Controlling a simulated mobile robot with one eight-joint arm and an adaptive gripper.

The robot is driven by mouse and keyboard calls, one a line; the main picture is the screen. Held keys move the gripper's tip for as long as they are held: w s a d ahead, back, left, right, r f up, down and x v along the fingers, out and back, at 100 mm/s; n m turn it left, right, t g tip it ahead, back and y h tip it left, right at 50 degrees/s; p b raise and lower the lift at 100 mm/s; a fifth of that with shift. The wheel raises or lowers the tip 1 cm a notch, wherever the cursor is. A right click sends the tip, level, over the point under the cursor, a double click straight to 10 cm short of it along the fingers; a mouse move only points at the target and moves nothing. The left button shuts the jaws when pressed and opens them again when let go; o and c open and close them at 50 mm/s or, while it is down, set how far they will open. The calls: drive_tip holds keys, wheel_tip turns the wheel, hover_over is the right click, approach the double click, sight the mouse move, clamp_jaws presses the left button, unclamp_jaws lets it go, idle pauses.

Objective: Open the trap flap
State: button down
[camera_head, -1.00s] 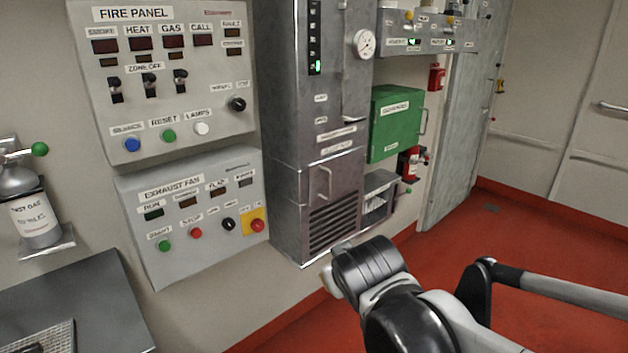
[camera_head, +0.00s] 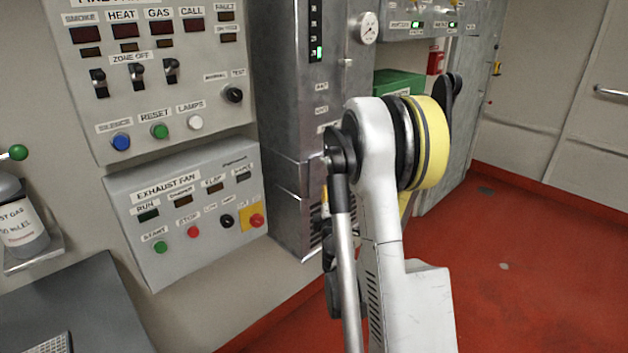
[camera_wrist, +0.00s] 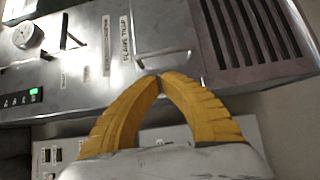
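The trap flap (camera_wrist: 160,22) is a grey metal panel on the steel cabinet, seen sideways in the wrist view. It looks flush with the cabinet front. A label (camera_wrist: 126,38) that seems to read "flame trap" lies beside it. A bar handle (camera_wrist: 168,54) is on it. My gripper (camera_wrist: 162,79) has yellow fingers with their tips together, and nothing shows between them. The tips are just short of the handle in the picture; I cannot tell whether they touch it. In the head view, my arm hides the flap and handle.
Dark louvres (camera_wrist: 255,30) lie right of the handle in the wrist view. In the head view, the exhaust fan panel (camera_head: 190,260) and fire panel (camera_head: 150,70) are left of the cabinet (camera_head: 275,100). A green box (camera_head: 398,82) is partly hidden. Red floor (camera_head: 530,250) is clear at right.

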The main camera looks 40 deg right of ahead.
drive_tip(key=p, duration=0.2)
approach(323, 169)
drive_tip(key=x, duration=0.4)
drive_tip(key=shift+w+d+f, duration=0.1)
drive_tip(key=shift+w+f, duration=0.05)
drive_tip(key=shift+w+d, duration=0.35)
drive_tip(key=shift+w, duration=0.15)
